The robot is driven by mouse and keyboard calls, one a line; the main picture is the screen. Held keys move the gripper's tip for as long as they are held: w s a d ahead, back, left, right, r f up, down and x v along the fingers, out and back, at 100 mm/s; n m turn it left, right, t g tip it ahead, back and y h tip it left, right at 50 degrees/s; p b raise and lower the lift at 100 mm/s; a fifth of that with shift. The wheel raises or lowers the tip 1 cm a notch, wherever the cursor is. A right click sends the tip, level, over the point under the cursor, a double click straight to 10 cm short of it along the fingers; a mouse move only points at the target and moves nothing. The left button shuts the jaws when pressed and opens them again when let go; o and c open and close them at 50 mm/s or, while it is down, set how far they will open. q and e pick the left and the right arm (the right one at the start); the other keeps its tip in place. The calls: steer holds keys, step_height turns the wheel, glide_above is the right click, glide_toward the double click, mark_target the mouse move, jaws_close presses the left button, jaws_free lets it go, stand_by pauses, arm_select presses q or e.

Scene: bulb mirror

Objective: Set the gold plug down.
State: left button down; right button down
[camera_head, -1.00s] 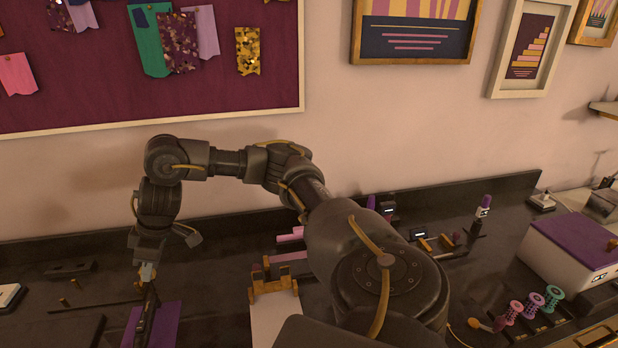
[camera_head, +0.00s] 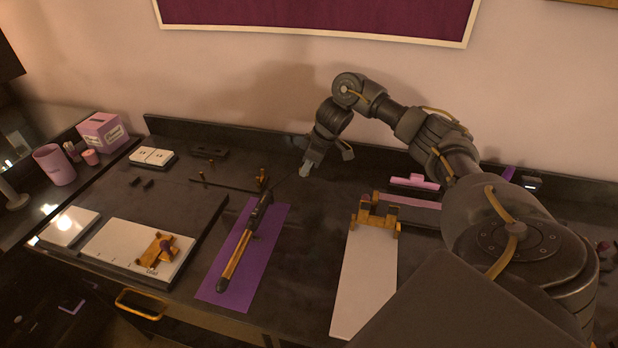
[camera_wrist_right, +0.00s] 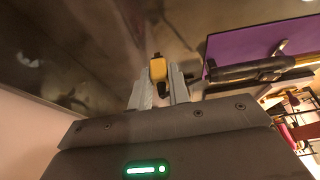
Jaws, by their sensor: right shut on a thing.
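The gold plug (camera_wrist_right: 157,68) shows between my right gripper's fingertips in the right wrist view, with a dark end toward the palm. My right gripper (camera_wrist_right: 158,84) is shut on it. In the head view the right gripper (camera_head: 305,170) points down over the dark worktop, right of and beyond the far end of a black-and-gold rod tool. The plug is too small to make out there, and I cannot tell its height above the worktop. My left gripper is in neither current view.
The rod tool (camera_head: 243,242) lies on a purple mat (camera_head: 272,248). A gold stand (camera_head: 376,212) stands at the far end of a white sheet (camera_head: 364,280). A white board (camera_head: 115,245) with a gold piece lies left. Dark worktop (camera_head: 315,225) is clear between mat and sheet.

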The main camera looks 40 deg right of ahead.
steer(key=shift+d+f, duration=0.3)
steer(key=shift+f, duration=0.15)
steer(key=shift+d+f+b, duration=0.15)
steer(key=shift+f+b, duration=0.25)
steer(key=shift+f, duration=1.15)
steer(key=shift+f, duration=0.15)
steer(key=c, duration=1.3)
jaws_free()
steer(key=shift+r, duration=0.35)
steer(key=p+v, duration=0.3)
steer(key=v, duration=0.8)
steer(key=shift+s+r, duration=0.15)
steer(key=shift+r, duration=0.1)
